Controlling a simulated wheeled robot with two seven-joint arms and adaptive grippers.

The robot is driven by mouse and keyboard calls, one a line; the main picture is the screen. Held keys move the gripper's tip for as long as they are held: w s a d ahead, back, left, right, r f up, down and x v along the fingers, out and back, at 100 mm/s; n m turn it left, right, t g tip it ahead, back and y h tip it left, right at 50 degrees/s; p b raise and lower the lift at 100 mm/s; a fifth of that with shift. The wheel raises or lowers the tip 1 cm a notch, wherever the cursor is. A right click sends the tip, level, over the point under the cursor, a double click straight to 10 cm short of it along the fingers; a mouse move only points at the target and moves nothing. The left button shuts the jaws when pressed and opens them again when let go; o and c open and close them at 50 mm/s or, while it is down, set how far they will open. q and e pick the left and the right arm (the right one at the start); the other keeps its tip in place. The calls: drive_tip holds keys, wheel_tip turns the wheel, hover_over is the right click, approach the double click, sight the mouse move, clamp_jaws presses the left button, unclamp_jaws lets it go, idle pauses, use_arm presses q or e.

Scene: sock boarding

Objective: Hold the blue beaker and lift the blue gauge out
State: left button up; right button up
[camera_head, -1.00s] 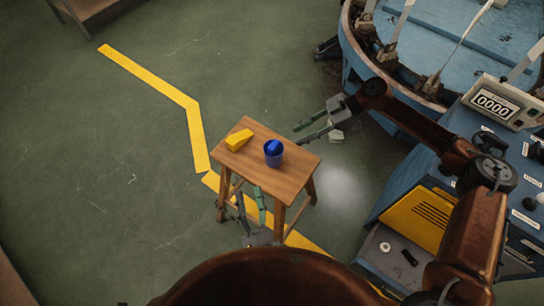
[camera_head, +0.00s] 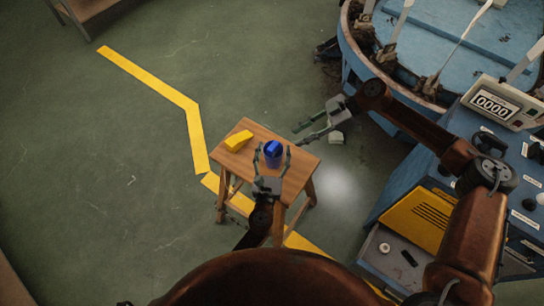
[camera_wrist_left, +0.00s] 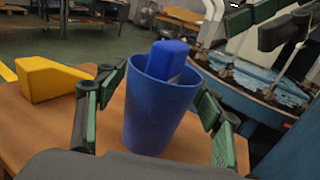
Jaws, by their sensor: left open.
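The blue beaker (camera_head: 273,160) stands upright on a small wooden stool (camera_head: 245,165); it also fills the middle of the left wrist view (camera_wrist_left: 150,115). The blue gauge (camera_wrist_left: 170,58) sits inside the beaker with its top sticking out above the rim; its lower part is hidden. My left gripper (camera_head: 272,160) is open, with its fingers on either side of the beaker; I cannot tell whether they touch it. My right gripper (camera_head: 303,134) is open and empty beyond the stool's right edge; its fingers also show at the upper right of the left wrist view.
A yellow wedge-shaped block (camera_head: 239,140) lies on the stool left of the beaker. A blue round machine (camera_head: 440,50) stands at the back right, and a blue console with a display (camera_head: 492,105) at the right.

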use_arm(q)
drive_tip(key=shift+w+d, duration=0.15)
drive_tip(key=shift+w, duration=1)
drive_tip(key=shift+w+d, duration=0.15)
drive_tip(key=shift+w, duration=1)
drive_tip(key=shift+c, duration=0.7)
drive_tip(key=c, duration=1.3)
